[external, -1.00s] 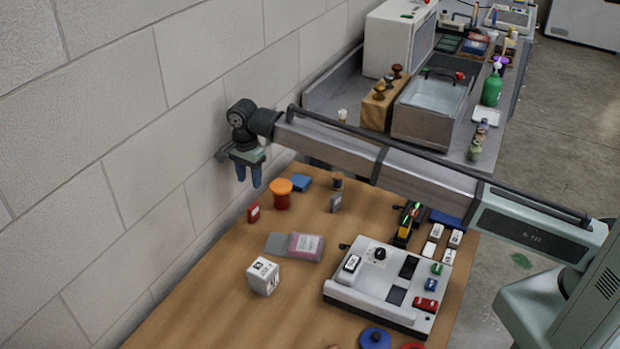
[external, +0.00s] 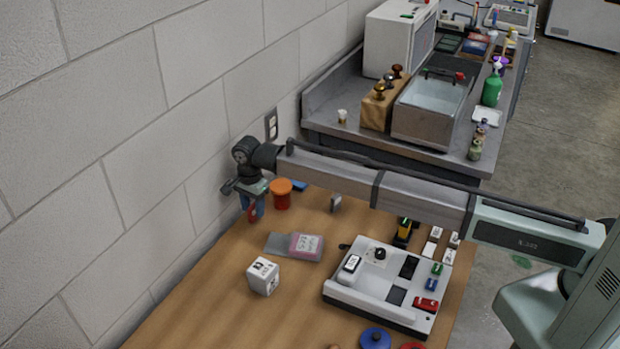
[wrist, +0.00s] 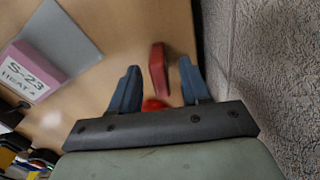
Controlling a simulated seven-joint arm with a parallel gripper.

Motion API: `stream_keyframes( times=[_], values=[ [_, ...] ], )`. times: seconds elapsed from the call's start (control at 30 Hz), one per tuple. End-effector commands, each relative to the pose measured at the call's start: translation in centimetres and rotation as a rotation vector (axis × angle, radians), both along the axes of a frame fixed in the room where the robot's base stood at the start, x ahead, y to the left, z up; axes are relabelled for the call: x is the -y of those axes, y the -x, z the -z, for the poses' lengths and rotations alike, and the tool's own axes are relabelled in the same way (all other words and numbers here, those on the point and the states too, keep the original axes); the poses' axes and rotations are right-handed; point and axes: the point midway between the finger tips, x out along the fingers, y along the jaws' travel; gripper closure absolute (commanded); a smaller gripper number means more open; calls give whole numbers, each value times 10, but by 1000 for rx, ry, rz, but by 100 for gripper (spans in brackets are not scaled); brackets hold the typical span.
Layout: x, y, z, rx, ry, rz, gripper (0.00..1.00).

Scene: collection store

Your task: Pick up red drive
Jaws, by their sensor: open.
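A small red drive (external: 252,216) stands on the wooden table close to the wall, partly hidden by my fingers in the external view. In the wrist view the red drive (wrist: 158,70) shows between my blue fingertips, nearer the right one. My gripper (external: 251,208) points down over it, with the fingers apart; the wrist view also shows my gripper (wrist: 159,68) open. I cannot tell whether a finger touches the drive. Another red block (external: 426,305) lies on the white device (external: 375,301) at the right.
An orange jar (external: 281,197) stands close beside my gripper on the right. A pink labelled box (external: 306,247) and a white cube (external: 263,276) are nearer the front. The block wall (external: 130,190) is close on the left. The front left table is clear.

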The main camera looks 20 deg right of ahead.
Motion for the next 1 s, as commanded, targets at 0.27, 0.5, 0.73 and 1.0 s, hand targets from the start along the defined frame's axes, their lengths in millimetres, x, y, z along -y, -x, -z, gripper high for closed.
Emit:
stream_keyframes(
  times=[0.27,0.5,0.73,1.0],
  values=[
    [0,0,19,0,0,0,53],
    [0,0,19,0,0,0,65],
    [0,0,19,0,0,0,87],
    [0,0,19,0,0,0,100]
  ],
)
